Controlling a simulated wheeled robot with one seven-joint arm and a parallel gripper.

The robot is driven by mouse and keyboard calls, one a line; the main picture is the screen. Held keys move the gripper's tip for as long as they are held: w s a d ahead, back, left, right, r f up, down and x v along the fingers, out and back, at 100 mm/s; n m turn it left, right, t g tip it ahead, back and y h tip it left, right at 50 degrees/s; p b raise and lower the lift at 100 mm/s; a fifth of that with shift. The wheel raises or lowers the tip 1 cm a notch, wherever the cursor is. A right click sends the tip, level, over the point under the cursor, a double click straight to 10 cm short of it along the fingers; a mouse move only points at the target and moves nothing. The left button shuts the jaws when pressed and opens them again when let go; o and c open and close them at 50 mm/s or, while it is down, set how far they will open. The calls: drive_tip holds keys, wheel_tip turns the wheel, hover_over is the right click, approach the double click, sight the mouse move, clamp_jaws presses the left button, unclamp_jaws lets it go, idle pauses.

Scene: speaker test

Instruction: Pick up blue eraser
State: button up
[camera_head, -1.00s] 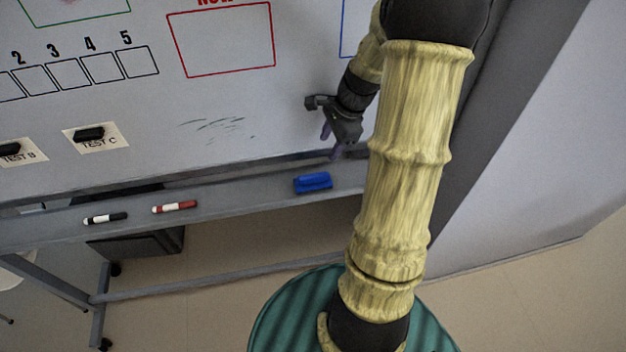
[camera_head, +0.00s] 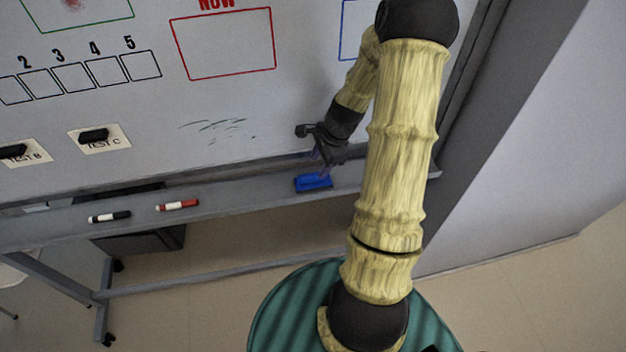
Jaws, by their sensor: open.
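The blue eraser (camera_head: 313,183) lies on the ledge (camera_head: 240,196) below the whiteboard, right of the markers. My gripper (camera_head: 320,170) is open and points down at the eraser, with its purple fingertips at or just above the eraser's upper edge. I cannot tell whether the fingertips touch it or stand on both sides of it. My arm comes down from the upper right and leaves the eraser mostly uncovered.
A black-and-white marker (camera_head: 109,217) and a red marker (camera_head: 177,205) lie on the ledge to the left. The whiteboard (camera_head: 200,100) rises behind the ledge and bears black smudges (camera_head: 218,130). The ledge between the red marker and the eraser is clear.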

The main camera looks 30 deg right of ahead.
sight(314, 175)
drive_tip(key=shift+p+x, duration=1.3)
drive_tip(key=shift+x, duration=1.3)
drive_tip(key=shift+s+a, duration=0.1)
clamp_jaws()
